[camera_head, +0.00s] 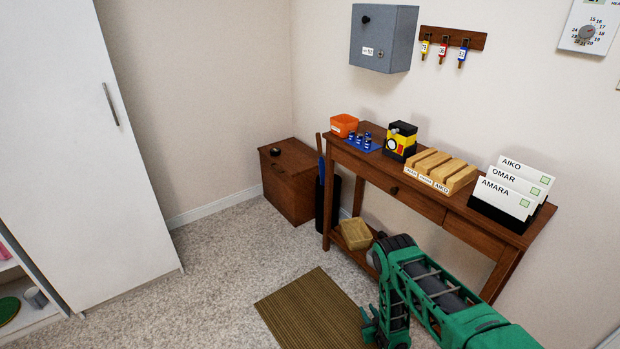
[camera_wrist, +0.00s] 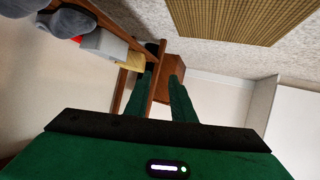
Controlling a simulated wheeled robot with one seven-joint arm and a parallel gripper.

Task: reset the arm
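My green arm reaches in from the lower right of the head view and bends downward at a dark joint. My gripper (camera_head: 369,325) hangs low in front of the console table, above or beside the brown mat (camera_head: 312,309); I cannot tell its exact height. In the wrist view, the two green fingers of my gripper (camera_wrist: 163,78) stand apart with nothing between them. The wooden chest (camera_wrist: 170,76) shows behind their tips, and the mat (camera_wrist: 235,18) lies at the top of that view.
The console table (camera_head: 425,203) bears an orange bin (camera_head: 344,125), a yellow-black device (camera_head: 400,138), wooden blocks (camera_head: 440,170) and name cards (camera_head: 512,190). A yellowish box (camera_head: 356,234) sits on its low shelf. A white cabinet (camera_head: 85,150) stands left.

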